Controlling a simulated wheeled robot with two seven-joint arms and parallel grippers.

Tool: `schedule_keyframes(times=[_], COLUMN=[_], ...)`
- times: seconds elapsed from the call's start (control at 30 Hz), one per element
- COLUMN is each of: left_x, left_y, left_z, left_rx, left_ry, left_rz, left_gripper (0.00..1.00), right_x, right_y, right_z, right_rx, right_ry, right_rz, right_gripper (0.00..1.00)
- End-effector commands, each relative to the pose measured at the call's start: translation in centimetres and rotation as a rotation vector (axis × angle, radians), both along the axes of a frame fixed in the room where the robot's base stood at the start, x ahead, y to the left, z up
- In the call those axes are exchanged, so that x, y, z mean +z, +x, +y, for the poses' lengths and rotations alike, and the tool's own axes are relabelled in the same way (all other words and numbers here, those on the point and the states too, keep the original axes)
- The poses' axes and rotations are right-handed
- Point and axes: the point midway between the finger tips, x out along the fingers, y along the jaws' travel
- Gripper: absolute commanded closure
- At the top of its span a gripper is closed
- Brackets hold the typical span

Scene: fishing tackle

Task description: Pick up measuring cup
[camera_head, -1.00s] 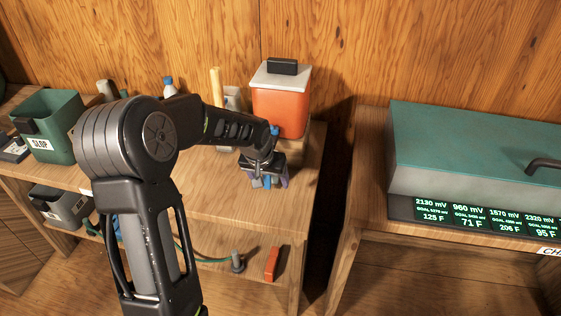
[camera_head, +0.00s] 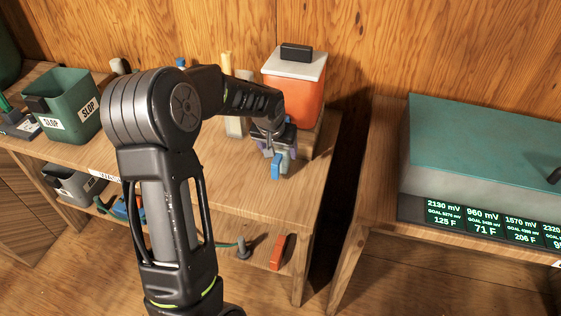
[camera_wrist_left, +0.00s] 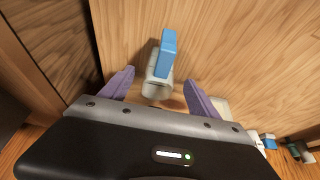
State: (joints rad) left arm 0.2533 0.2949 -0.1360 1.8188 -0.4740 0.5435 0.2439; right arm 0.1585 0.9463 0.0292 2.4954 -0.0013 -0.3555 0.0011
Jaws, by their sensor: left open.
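The measuring cup, a small pale cylinder (camera_wrist_left: 157,88) with a blue handle (camera_wrist_left: 168,52), is on the wooden bench top. In the left wrist view it lies between the two purple fingers of my left gripper (camera_wrist_left: 160,80), with a gap on each side. In the head view my left gripper (camera_head: 276,147) is low over the bench near its right end, and the cup's blue handle (camera_head: 276,166) shows just in front of the fingers. The gripper is open. Its fingers hide part of the cup in the head view. My right gripper is not seen.
An orange container with a white lid (camera_head: 293,98) stands close behind my left gripper. A green SLOP bin (camera_head: 68,106) is at the left. A teal-lidded grey box (camera_head: 480,150) stands on another bench, across a gap. The bench top in front of the cup is clear.

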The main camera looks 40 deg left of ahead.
Motion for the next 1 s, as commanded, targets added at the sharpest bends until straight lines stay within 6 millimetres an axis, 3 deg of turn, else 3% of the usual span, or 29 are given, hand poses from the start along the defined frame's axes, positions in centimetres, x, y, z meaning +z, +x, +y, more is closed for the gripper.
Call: schedule_keyframes(times=[0.27,0.63,1.0], left_x=[-0.3,-4.5,-4.8], left_y=[0.1,1.8,1.9], left_z=[0.1,0.6,0.7], left_rx=[0.000,-0.001,0.000], left_ry=[0.000,0.000,0.000], left_rz=[0.000,0.000,-0.001], left_gripper=[0.29,0.29,0.29], right_x=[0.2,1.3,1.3], right_y=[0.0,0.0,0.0], right_z=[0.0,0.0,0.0], right_rx=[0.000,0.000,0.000], right_ry=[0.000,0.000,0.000], right_rz=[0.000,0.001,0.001], right_gripper=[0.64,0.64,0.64])
